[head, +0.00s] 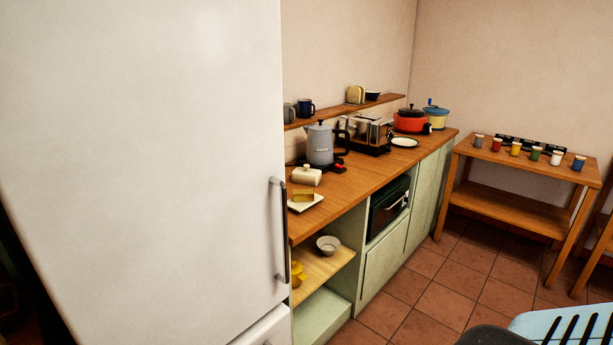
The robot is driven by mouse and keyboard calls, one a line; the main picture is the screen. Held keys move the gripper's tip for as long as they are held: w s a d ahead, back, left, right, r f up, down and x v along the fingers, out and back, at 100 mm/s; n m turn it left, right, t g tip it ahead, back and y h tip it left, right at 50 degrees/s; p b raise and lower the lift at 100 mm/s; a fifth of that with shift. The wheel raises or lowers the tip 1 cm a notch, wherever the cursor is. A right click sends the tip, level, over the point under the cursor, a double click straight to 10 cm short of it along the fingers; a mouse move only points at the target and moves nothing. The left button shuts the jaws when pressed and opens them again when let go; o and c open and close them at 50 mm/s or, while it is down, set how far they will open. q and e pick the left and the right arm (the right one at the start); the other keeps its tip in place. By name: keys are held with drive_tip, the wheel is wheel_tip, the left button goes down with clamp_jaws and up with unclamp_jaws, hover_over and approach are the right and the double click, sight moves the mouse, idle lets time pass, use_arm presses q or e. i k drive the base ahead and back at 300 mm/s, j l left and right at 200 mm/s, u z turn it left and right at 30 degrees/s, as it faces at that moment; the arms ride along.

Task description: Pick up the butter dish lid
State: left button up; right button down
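The butter dish lid, a cream-white rounded box (306,176), sits on the wooden counter (353,186) in the head view, just in front of the grey kettle (320,146). The butter dish base, a white square plate (308,206) with a yellow block of butter (303,195) on it, is nearer, close to the counter's front edge. The lid is off the butter and apart from the base. Neither of my grippers shows in the view.
A tall white fridge (150,160) fills the left and stands beside the counter. A toaster (369,132), red pot (410,120) and plate (405,142) stand farther along. A low shelf holds a bowl (328,244). A blue slatted thing (570,325) is at bottom right; tiled floor is clear.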

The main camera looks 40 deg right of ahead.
sight(305, 175)
drive_tip(key=i+l+z, duration=0.1)
drive_tip(key=l, duration=0.4)
drive_tip(key=i+l+z, duration=0.1)
drive_tip(key=l, duration=0.4)
drive_tip(key=i+l+z, duration=0.1)
drive_tip(key=i+l, duration=0.15)
drive_tip(key=l, duration=0.2)
drive_tip(key=i+l+z, duration=0.1)
drive_tip(key=l, duration=0.35)
drive_tip(key=i+l+z, duration=0.15)
drive_tip(key=l, duration=0.3)
drive_tip(key=i+l+z, duration=0.1)
drive_tip(key=i+l, duration=0.2)
drive_tip(key=i+l+z, duration=0.1)
drive_tip(key=i+l, duration=0.15)
drive_tip(key=l, duration=0.25)
drive_tip(key=i+l+z, duration=0.1)
drive_tip(key=i+l, duration=0.15)
drive_tip(key=l, duration=0.15)
